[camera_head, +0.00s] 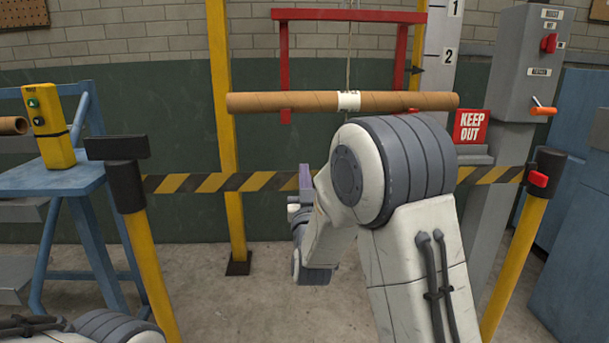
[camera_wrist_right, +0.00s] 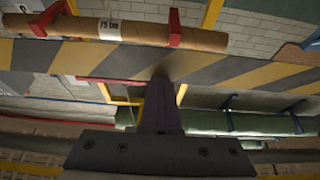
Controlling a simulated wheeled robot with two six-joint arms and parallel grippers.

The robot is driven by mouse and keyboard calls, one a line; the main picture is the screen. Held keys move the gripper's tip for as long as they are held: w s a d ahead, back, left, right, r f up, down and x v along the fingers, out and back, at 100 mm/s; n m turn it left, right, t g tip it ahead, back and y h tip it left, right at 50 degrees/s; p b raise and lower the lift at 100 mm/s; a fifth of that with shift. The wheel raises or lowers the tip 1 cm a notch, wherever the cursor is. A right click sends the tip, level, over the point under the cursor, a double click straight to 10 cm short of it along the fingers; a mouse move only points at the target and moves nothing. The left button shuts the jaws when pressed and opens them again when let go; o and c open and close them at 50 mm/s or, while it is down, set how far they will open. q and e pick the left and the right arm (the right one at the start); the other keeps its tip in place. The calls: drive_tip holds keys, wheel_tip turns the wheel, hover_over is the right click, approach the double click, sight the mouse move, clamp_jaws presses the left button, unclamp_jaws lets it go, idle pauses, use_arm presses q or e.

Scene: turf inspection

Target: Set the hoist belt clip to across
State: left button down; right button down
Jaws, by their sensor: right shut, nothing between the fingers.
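The black-and-yellow striped belt (camera_head: 230,182) runs nearly level across the opening, from the black head of the left yellow post (camera_head: 127,185) to the black head of the right yellow post (camera_head: 543,185). A red piece (camera_head: 538,179) sits on the right post's head; whether it is part of the belt clip I cannot tell. My right gripper (camera_head: 305,178) is shut and empty in front of the belt's middle, apart from both posts. In the right wrist view its closed fingers (camera_wrist_right: 160,95) overlap the striped belt (camera_wrist_right: 215,70); contact is unclear. My left gripper is out of view.
Behind the belt, a cardboard tube (camera_head: 290,102) hangs by a cord before a red frame (camera_head: 284,70). A blue bench (camera_head: 60,182) with a yellow control box (camera_head: 48,125) stands left. A grey switch column (camera_head: 515,75) and a keep-out sign (camera_head: 471,126) are right.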

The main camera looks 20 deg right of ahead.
idle(0.4)
drive_tip(key=c, duration=0.8)
unclamp_jaws()
drive_tip(key=b+v, duration=1)
drive_tip(key=b, duration=0.1)
drive_tip(key=shift+s, duration=0.2)
drive_tip(key=shift+f, duration=0.1)
